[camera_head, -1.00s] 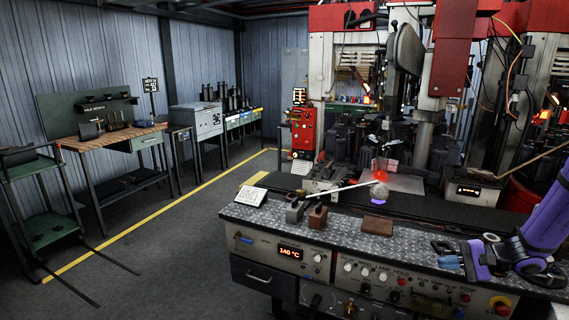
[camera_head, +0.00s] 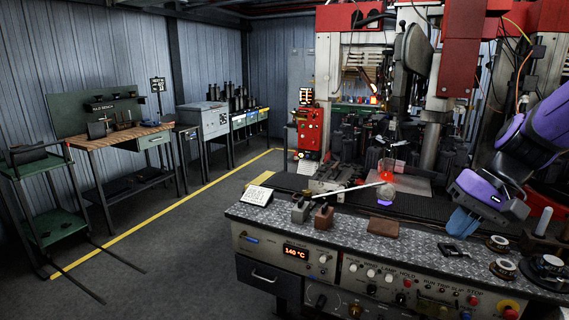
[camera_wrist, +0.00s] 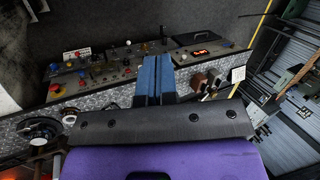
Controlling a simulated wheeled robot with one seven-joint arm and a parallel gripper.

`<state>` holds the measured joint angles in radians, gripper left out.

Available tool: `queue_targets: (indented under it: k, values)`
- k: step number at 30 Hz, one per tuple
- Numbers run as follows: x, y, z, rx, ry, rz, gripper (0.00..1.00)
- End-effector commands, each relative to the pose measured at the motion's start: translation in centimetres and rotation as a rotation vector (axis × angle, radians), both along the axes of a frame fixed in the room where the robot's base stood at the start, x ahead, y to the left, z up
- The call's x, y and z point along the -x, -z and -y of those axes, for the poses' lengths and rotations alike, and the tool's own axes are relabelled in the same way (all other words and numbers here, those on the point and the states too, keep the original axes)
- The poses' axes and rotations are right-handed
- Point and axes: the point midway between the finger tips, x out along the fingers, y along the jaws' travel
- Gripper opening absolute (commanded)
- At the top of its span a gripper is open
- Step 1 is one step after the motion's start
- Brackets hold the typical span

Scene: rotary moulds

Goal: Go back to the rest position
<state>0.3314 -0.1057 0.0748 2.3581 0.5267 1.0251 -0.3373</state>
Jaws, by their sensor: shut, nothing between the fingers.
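My gripper (camera_head: 462,222) is at the right in the head view, above the back edge of the metal counter (camera_head: 340,246). Its blue fingers point down and sit together with nothing between them. In the wrist view the two blue fingers of my gripper (camera_wrist: 154,78) lie side by side, with the counter and its control panel (camera_wrist: 100,70) beyond them. The purple arm comes in from the right edge of the head view.
Two small blocks (camera_head: 323,216), a sign (camera_head: 257,195), a brown block (camera_head: 385,229) and round dark fittings (camera_head: 497,243) sit on the counter. A thin rod (camera_head: 350,188) ends near a glowing red piece (camera_head: 387,171) behind it.

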Motion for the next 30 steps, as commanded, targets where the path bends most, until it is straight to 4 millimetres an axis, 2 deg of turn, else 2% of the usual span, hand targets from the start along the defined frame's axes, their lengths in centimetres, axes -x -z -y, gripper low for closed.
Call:
queue_targets:
  k: [1,9,18,24,30]
  values:
    - [1.0,-0.9,-0.5,0.038,-0.019,0.026,0.00]
    - [5.9,-4.5,-1.6,0.229,-0.081,0.156,0.00]
    - [11.1,-7.5,-1.6,0.404,-0.115,0.339,0.00]
    - [13.2,-8.4,-1.2,0.467,-0.119,0.428,0.00]
    - [13.8,-8.7,-1.1,0.485,-0.117,0.456,0.00]
